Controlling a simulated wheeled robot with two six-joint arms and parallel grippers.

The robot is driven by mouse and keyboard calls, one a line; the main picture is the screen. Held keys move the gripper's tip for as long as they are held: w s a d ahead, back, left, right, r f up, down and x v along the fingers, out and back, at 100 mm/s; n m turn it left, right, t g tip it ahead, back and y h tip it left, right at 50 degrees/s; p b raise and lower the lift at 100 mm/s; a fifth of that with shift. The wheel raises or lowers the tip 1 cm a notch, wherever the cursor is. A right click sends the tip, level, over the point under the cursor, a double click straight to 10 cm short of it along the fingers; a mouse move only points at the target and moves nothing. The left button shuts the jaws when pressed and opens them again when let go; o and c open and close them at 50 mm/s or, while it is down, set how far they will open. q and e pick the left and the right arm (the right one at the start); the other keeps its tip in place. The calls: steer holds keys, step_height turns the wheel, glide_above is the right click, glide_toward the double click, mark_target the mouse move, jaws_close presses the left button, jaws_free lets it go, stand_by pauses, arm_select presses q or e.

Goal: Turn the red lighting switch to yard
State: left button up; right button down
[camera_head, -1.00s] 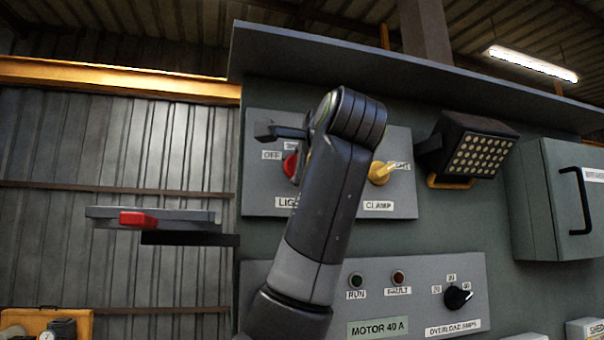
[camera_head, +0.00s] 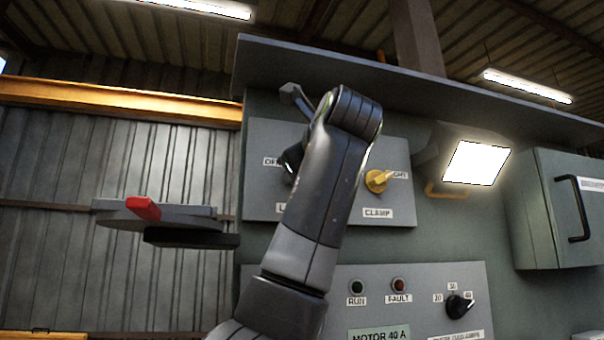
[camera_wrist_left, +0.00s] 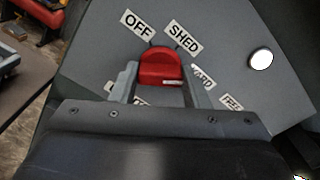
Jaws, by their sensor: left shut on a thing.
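The red lighting switch (camera_wrist_left: 160,68) is on a grey panel in the left wrist view. Labels OFF (camera_wrist_left: 138,25), SHED (camera_wrist_left: 184,40) and a partly covered YARD (camera_wrist_left: 203,77) stand around it. My left gripper (camera_wrist_left: 158,82) has its two grey fingers on either side of the red knob and is shut on it. I cannot tell exactly which label the knob points to. In the head view my left gripper (camera_head: 291,158) is at the upper panel (camera_head: 262,213), and my arm hides the red knob. The floodlight (camera_head: 477,163) is lit. My right gripper is not in view.
A yellow clamp knob (camera_head: 377,181) is right of my arm on the same panel. Below is a motor panel (camera_head: 433,287) with a black overload dial (camera_head: 459,306). A grey cabinet (camera_head: 570,220) with a black handle stands at the right. An overhanging canopy (camera_head: 420,90) is above.

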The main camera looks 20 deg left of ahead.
arm_select(q)
steer(key=shift+f+m, duration=0.1)
steer(key=shift+m, duration=0.5)
steer(key=o, duration=1)
steer(key=shift+d, duration=0.1)
steer(key=b+v, duration=0.5)
steer(key=v, duration=1.2)
steer(key=shift+s+d, duration=0.1)
